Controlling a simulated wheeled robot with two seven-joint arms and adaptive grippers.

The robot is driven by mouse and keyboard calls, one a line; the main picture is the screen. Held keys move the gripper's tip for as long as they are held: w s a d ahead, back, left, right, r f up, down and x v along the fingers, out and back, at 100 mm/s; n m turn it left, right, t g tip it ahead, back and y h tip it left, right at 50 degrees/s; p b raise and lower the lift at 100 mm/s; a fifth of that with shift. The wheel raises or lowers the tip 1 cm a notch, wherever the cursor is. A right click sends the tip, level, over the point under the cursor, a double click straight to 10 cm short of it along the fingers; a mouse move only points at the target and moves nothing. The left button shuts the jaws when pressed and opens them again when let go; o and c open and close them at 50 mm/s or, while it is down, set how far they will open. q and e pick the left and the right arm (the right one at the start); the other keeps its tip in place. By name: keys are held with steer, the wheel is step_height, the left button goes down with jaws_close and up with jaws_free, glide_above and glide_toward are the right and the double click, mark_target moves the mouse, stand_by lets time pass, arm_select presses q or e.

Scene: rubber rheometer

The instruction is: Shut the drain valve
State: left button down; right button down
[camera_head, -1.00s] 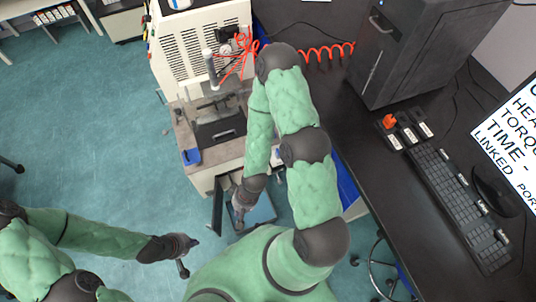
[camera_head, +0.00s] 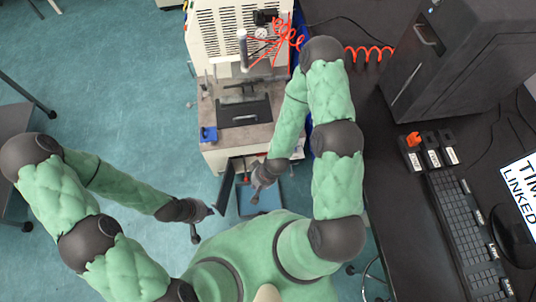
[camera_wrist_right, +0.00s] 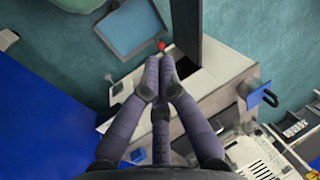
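A small red knob (camera_wrist_right: 160,45), perhaps the drain valve's handle, shows just beyond my right fingertips in the wrist view, beside the machine's lower cabinet (camera_wrist_right: 207,78). Whether they touch it I cannot tell. My right gripper (camera_wrist_right: 160,62) has its fingertips drawn together with nothing seen between them. In the head view my right gripper (camera_head: 256,196) hangs by the cabinet front, over the edge of a blue tray (camera_head: 272,203). My left gripper (camera_head: 196,238) hangs empty over the floor, left of the tray; its fingers are too small to judge. The valve body is not clearly visible.
A dark upright panel (camera_head: 224,186), like an open cabinet door, stands between my two grippers; it also rises close beside my right fingers in the wrist view (camera_wrist_right: 186,25). A black desk with a keyboard (camera_head: 465,235) lies at right.

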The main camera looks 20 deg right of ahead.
steer(key=w+d+f+n+t+h+b, duration=0.1)
steer(key=w+d+f+t+h, duration=0.15)
steer(key=w+f, duration=0.5)
steer(key=w+d+f+t+h, duration=0.1)
steer(key=w+f+t, duration=0.2)
steer(key=w+f, duration=0.5)
steer(key=d+f+n+t+h+b, duration=0.1)
steer(key=d+f+n+t+h, duration=0.1)
steer(key=d+f+h, duration=0.4)
step_height(320, 180, down, 4)
steer(key=shift+w+d+f+t+h+b, duration=0.1)
steer(key=shift+w+d+t+h+b, duration=0.2)
steer(key=shift+t+h, duration=0.4)
steer(key=shift+s, duration=0.1)
steer(key=b+x, duration=0.4)
steer(key=x, duration=0.5)
steer(key=shift+w+f, duration=0.15)
steer(key=shift+w, duration=0.15)
steer(key=shift+d, duration=0.1)
